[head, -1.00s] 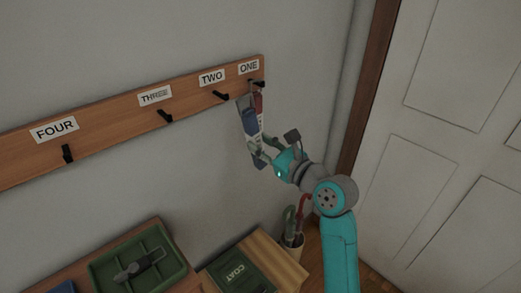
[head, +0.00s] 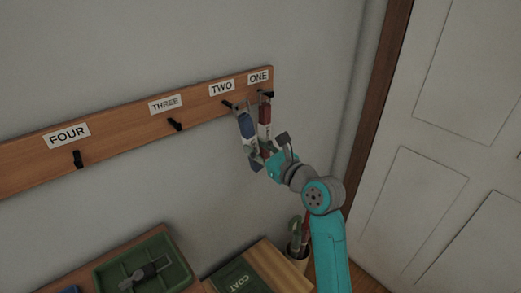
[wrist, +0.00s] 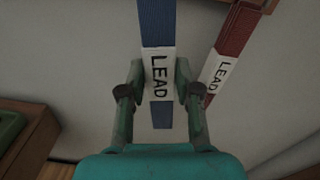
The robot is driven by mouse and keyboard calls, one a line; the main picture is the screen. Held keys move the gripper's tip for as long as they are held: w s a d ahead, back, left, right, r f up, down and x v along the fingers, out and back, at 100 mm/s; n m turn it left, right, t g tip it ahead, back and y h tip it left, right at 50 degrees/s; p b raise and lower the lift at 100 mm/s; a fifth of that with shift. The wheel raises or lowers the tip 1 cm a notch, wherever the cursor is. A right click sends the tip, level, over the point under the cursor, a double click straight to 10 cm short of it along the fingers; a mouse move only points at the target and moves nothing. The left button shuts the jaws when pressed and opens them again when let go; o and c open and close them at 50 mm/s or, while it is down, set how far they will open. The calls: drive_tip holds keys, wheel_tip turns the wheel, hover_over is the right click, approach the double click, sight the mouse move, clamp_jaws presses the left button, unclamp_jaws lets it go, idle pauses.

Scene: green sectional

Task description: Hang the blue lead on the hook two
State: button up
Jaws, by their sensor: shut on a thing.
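The blue lead (head: 245,125) is a strap with a white LEAD label, held upright in my gripper (head: 258,160). The wrist view shows the fingers (wrist: 158,90) shut on either side of the label of the blue lead (wrist: 157,25). The top of the blue lead is close to hook two (head: 229,105), below the TWO sign (head: 221,88); I cannot tell whether it touches or is over the hook. A red lead (head: 264,115) hangs at hook one (head: 266,93), just right of the blue lead, and also shows in the wrist view (wrist: 231,32).
Hook three (head: 175,124) and hook four (head: 77,159) are bare on the wooden rail (head: 125,132). Below are a green tray (head: 180,270), a green COAT item (head: 238,277) and an umbrella pot (head: 298,253). A white door (head: 430,130) is at right.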

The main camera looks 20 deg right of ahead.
drive_tip(key=shift+x, duration=1.75)
drive_tip(key=shift+w+a+f, duration=0.2)
drive_tip(key=shift+w+f, duration=0.5)
drive_tip(key=shift+f, duration=0.1)
drive_tip(key=o, duration=1)
